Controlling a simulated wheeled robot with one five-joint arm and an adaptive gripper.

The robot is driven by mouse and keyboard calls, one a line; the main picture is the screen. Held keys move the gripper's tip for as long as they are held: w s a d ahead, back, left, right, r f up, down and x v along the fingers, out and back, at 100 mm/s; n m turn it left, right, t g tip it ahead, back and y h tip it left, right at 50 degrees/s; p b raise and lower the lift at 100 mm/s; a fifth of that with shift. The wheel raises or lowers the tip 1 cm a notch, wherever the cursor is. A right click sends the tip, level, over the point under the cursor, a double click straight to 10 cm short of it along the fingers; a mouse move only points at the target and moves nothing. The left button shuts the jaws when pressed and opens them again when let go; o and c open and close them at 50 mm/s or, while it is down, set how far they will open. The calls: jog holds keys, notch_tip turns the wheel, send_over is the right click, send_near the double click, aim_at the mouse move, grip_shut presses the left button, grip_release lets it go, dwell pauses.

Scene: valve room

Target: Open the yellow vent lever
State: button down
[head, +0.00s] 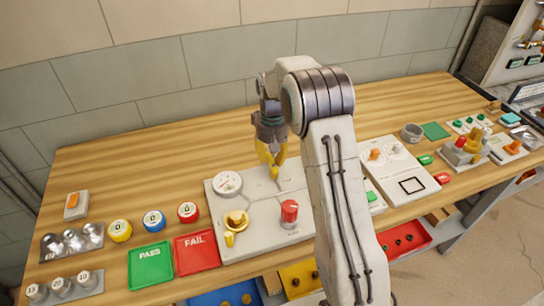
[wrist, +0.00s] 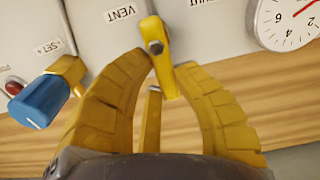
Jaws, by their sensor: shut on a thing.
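The yellow vent lever (wrist: 158,50) shows in the wrist view as a flat bar with a dark bolt, beside the VENT label (wrist: 120,13) on a pale panel. My gripper (wrist: 163,66) has its curved yellow fingers shut on the lever, one on each side near its lower end. A narrow yellow piece (wrist: 152,122) shows between the fingers; I cannot tell what it belongs to. In the head view my gripper (head: 273,163) points down at the back of the grey-white panel (head: 262,240). The lever cannot be made out clearly there.
A blue knob (wrist: 42,98) and red button (wrist: 14,86) are left of my fingers; a gauge (wrist: 288,20) is right. In the head view a red knob (head: 289,212) and yellow valve (head: 235,220) stand nearby. Green (head: 150,266) and red trays (head: 197,252) lie left.

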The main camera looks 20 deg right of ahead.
aim_at(272, 158)
jog(key=shift+f, duration=0.1)
jog(key=c, duration=0.9)
grip_release()
jog(key=shift+c, duration=0.2)
jog(key=shift+r, duration=0.2)
notch_tip(272, 158, up, 12)
jog(key=shift+f, duration=0.15)
